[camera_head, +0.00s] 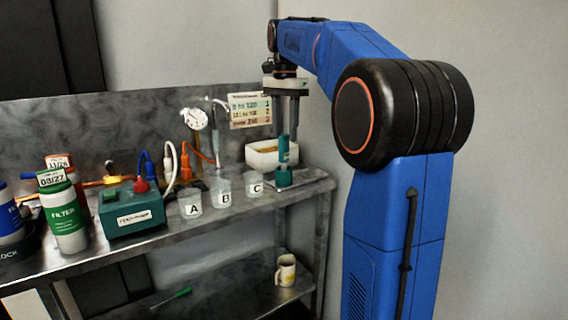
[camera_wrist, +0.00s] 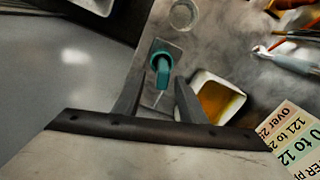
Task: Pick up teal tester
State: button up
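The teal tester (camera_head: 283,152) stands upright in a small teal stand (camera_head: 285,177) at the right end of the grey shelf, beside cup C. My gripper (camera_head: 288,128) is above the tester, fingers pointing down. In the wrist view the fingers of my gripper (camera_wrist: 160,84) are apart with nothing held between them. The tester's top lies between and slightly beyond the tips; the exact height gap is hard to tell.
A white tray (camera_head: 262,158) with amber contents sits close behind the tester. Clear cup C (camera_head: 255,190) stands to its left, with cup B (camera_head: 223,197) and cup A (camera_head: 190,210) farther along. A printed card (camera_head: 250,111) is behind. A mug (camera_head: 286,271) stands on the lower shelf.

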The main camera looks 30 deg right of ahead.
aim_at(284, 148)
jog(key=shift+w+f, duration=0.15)
jog(key=shift+f, duration=1.4)
jog(key=shift+w+f, duration=0.1)
jog(key=shift+f, duration=1.45)
grip_shut()
